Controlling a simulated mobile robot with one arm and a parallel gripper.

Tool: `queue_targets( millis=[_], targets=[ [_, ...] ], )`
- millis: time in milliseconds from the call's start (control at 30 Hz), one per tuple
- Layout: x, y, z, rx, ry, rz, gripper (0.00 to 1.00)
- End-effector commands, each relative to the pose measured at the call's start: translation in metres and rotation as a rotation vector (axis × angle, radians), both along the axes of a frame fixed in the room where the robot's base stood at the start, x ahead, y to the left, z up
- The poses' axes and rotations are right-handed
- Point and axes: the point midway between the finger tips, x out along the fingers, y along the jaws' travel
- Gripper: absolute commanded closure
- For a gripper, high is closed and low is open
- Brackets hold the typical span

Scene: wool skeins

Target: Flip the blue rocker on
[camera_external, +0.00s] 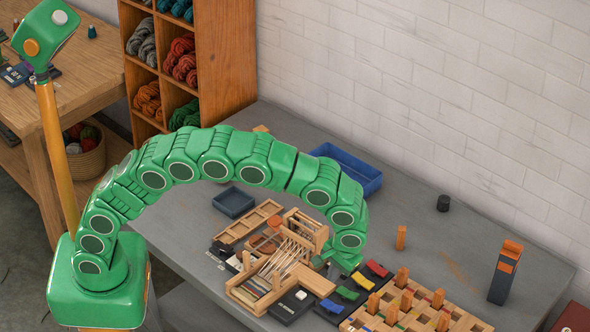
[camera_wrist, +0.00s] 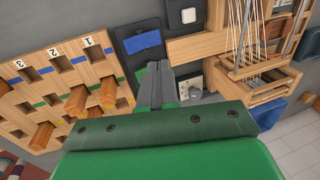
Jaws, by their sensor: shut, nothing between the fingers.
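The blue rocker (camera_external: 331,306) sits on a dark plate at the near end of a row of coloured rockers on the grey bench. It also shows in the wrist view (camera_wrist: 143,41), just beyond my fingertips. I cannot tell which way it is tilted. My gripper (camera_wrist: 158,66) is shut and empty, its grey fingers together over the rocker row, with a small gap in the picture to the blue rocker. In the external view my last arm link hides most of the gripper.
Green (camera_external: 347,293), yellow (camera_external: 362,281) and red (camera_external: 376,268) rockers stand close by. A wooden peg board (camera_external: 455,318) lies to their right, a small wooden loom (camera_external: 283,262) to their left. A black plate with a white button (camera_external: 302,295) sits beside the blue rocker.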

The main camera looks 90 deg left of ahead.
Motion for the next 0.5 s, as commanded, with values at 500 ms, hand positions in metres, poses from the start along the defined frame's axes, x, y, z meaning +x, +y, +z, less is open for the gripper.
queue_targets(
  millis=[500],
  targets=[
    [-0.001, 0.000, 0.040, 0.001, 0.003, 0.000, 1.00]
  ],
)
